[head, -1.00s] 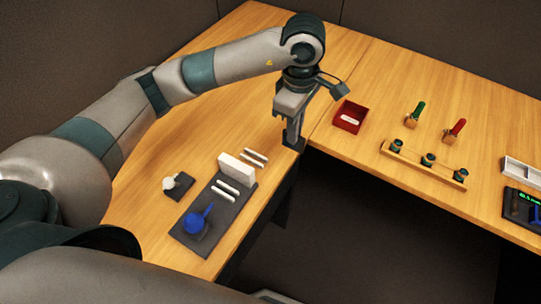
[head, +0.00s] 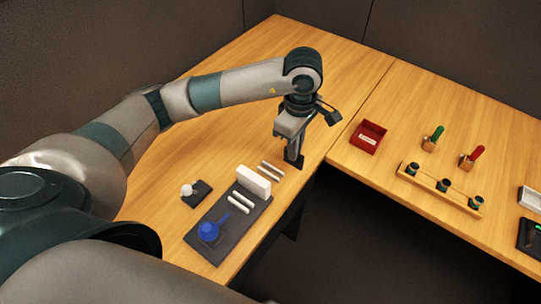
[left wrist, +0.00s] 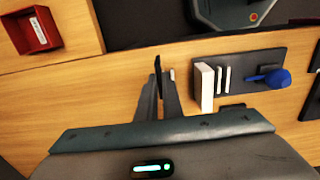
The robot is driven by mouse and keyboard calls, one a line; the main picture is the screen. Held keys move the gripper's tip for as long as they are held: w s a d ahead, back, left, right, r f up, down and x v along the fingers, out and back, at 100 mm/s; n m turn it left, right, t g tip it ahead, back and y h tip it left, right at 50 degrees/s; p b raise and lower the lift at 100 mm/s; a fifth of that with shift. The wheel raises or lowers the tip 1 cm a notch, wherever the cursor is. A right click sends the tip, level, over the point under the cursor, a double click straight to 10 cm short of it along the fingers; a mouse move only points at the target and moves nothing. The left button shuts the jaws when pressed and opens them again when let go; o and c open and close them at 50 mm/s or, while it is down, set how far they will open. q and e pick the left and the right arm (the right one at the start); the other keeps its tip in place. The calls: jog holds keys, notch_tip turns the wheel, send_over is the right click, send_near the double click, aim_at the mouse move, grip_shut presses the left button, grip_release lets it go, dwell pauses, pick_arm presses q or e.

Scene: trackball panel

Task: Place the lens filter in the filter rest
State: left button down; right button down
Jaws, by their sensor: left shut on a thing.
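My left gripper (head: 294,160) is shut on a thin dark piece, which I take to be the lens filter (left wrist: 158,62). It shows edge-on between the fingertips in the left wrist view, so its face is hidden. In the head view the gripper points down, just right of two short white bars (head: 271,169) on the wooden table. These bars look like the filter rest, but I cannot be sure. In the left wrist view one bar (left wrist: 172,75) shows beside the fingers and the other is hidden. My right gripper is not in view.
A dark panel (head: 204,250) holds a white block (head: 253,180), two white bars (head: 239,205) and a blue trackball-like part (head: 209,231). A small dark base with a white knob (head: 187,190) stands beside it. A red tray (head: 368,137) and a wooden rack (head: 441,191) are at the right.

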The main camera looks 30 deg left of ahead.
pick_arm(q)
jog(key=a+f+p, duration=0.2)
jog(key=a+f, duration=0.2)
jog(key=a, duration=0.2)
jog(key=shift+s+a, duration=0.3)
jog(key=shift+a, duration=0.05)
notch_tip(320, 180, down, 3)
jog(key=shift+f+p, duration=0.15)
jog(key=shift+p, duration=1.05)
jog(key=shift+f, duration=0.3)
